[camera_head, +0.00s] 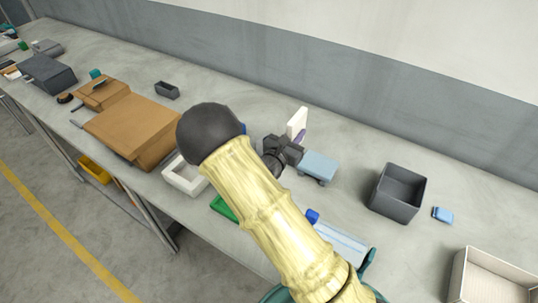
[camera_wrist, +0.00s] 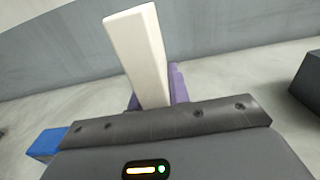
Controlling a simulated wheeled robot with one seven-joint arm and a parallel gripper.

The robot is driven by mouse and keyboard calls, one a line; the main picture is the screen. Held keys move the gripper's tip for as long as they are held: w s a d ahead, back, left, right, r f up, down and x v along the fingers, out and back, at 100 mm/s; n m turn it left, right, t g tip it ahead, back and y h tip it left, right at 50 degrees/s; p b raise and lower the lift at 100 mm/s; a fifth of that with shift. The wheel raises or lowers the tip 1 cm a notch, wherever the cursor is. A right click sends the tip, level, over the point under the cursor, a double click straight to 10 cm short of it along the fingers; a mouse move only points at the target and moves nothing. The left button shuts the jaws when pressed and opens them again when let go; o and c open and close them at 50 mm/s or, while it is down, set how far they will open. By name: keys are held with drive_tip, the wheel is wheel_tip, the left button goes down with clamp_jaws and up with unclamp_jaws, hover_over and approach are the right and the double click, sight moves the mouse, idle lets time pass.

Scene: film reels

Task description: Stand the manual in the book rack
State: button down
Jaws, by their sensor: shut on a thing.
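The manual (camera_head: 297,121) is a cream-white slab, seen upright and slightly tilted in the head view. It also rises in the middle of the wrist view (camera_wrist: 140,55), leaning a little left. My gripper (camera_head: 299,136) is shut on its lower part, with purple finger parts (camera_wrist: 178,84) on both sides of it. The wrist view hides the manual's lower end behind the dark gripper body. I cannot make out the book rack for certain. A blue piece (camera_head: 243,128) shows beside my arm, which hides most of it.
A light blue block (camera_head: 318,164) lies just right of my gripper. A dark grey open bin (camera_head: 398,207) stands further right, with a small blue item (camera_head: 442,214) beyond. A white frame-like tray (camera_head: 184,178) and cardboard box (camera_head: 125,128) are left. Bench behind my gripper looks clear.

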drive_tip(key=shift+f, duration=2.8)
drive_tip(key=shift+f+p, duration=0.45)
drive_tip(key=shift+f, duration=1.65)
drive_tip(key=shift+f, duration=0.1)
drive_tip(key=c, duration=1.3)
unclamp_jaws()
drive_tip(key=shift+s+a, duration=0.1)
drive_tip(key=shift+s, duration=0.05)
drive_tip(key=b+v, duration=0.2)
drive_tip(key=v, duration=0.9)
drive_tip(key=shift+s+a, duration=0.2)
drive_tip(key=shift+s, duration=0.1)
